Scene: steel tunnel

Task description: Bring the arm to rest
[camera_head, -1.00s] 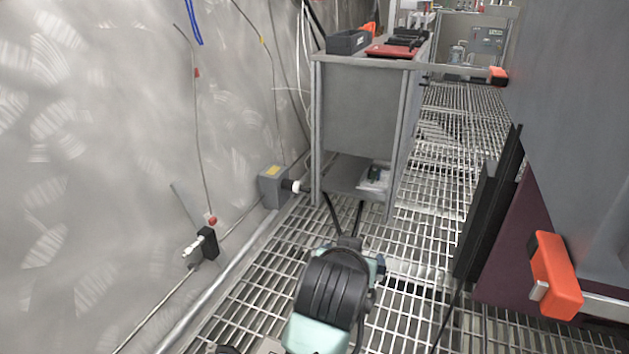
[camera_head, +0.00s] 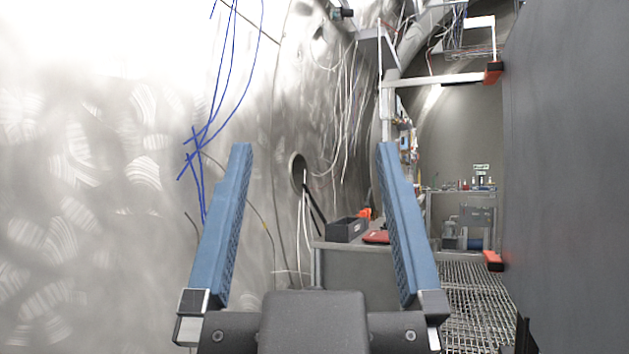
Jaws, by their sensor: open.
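My gripper (camera_head: 312,165) rises large in front of the body camera. Its two blue fingers stand upright and wide apart, and nothing is between them. The dark gripper body (camera_head: 313,320) fills the bottom middle of the view. The rest of my arm is out of view below. The fingers overlap the wall and part of the workbench in the picture; they touch nothing that I can see.
A grey workbench (camera_head: 362,266) stands ahead with a black box (camera_head: 347,229) and a red item (camera_head: 376,237) on it. A curved steel wall (camera_head: 90,200) runs along the left. A dark panel (camera_head: 570,180) closes the right. Grated floor (camera_head: 475,300) shows between.

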